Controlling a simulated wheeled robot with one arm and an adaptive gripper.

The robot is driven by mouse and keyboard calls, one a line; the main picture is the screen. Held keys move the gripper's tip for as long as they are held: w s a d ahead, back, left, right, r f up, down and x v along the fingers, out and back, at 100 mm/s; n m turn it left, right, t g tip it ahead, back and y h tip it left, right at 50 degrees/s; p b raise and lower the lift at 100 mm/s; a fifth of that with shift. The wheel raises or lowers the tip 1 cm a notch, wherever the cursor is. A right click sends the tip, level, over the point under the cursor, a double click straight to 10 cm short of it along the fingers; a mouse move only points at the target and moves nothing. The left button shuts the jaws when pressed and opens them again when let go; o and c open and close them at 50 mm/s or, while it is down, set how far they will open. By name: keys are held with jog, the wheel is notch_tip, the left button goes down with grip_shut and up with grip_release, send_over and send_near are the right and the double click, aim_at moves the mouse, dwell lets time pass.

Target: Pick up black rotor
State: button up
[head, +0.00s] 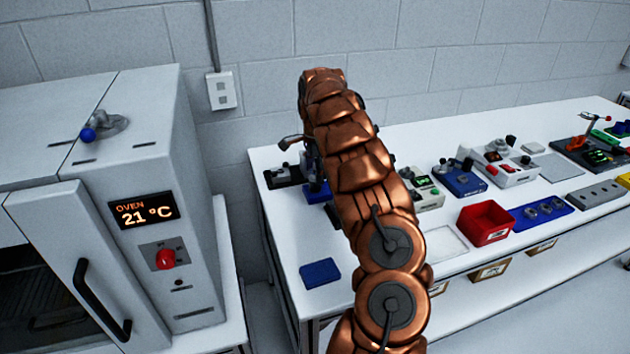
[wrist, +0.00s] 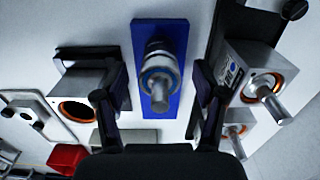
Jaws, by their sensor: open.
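I cannot single out a black rotor for certain. In the wrist view my gripper (wrist: 155,100) is open, with its two dark fingers apart. Between the fingers is a blue block (wrist: 146,103) bearing a metal cylinder (wrist: 159,72) with a blue ring and a grey shaft toward me. I cannot tell whether a finger touches it. A small round black part (wrist: 293,9) is cut off at the top right corner. In the head view my arm hides most of my gripper; part of the blue block (head: 316,192) shows beside it.
Grey housings with orange rings stand left (wrist: 75,108) and right (wrist: 262,84) of the fingers. On the white bench (head: 370,290) are a blue pad (head: 320,273), a red bin (head: 485,223) and several devices. An oven (head: 142,215) stands left.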

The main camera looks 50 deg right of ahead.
jog(key=shift+f, duration=0.1)
grip_shut()
dwell(0.7)
